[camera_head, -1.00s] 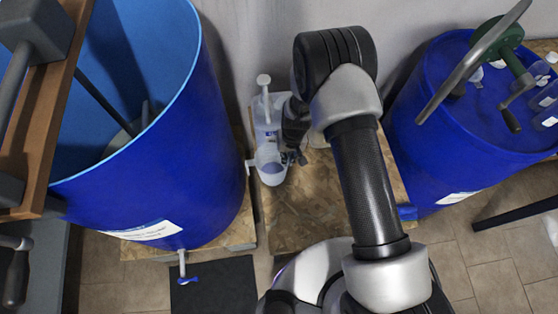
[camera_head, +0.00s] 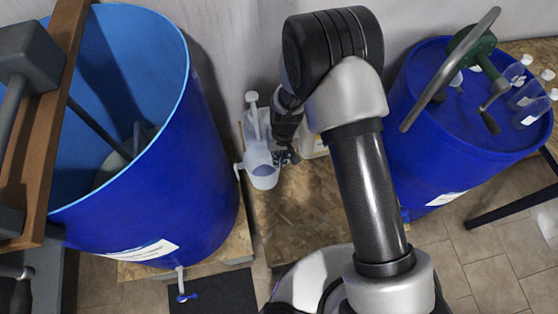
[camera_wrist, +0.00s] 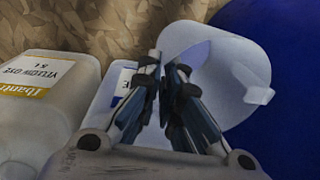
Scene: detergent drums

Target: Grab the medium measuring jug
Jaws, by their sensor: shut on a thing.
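The translucent measuring jug (camera_head: 263,175) is just right of the left blue drum in the head view, over the wooden board. Its handle points left, toward the drum. In the wrist view the jug (camera_wrist: 232,62) fills the upper right, its handle at the right.
A white pump bottle (camera_head: 256,125) stands close behind the jug. A yellow dye canister (camera_wrist: 45,95) stands left in the wrist view. The left blue drum (camera_head: 205,170) is very close to the jug; another blue drum (camera_head: 450,150) stands right. The board's front (camera_head: 300,225) is clear.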

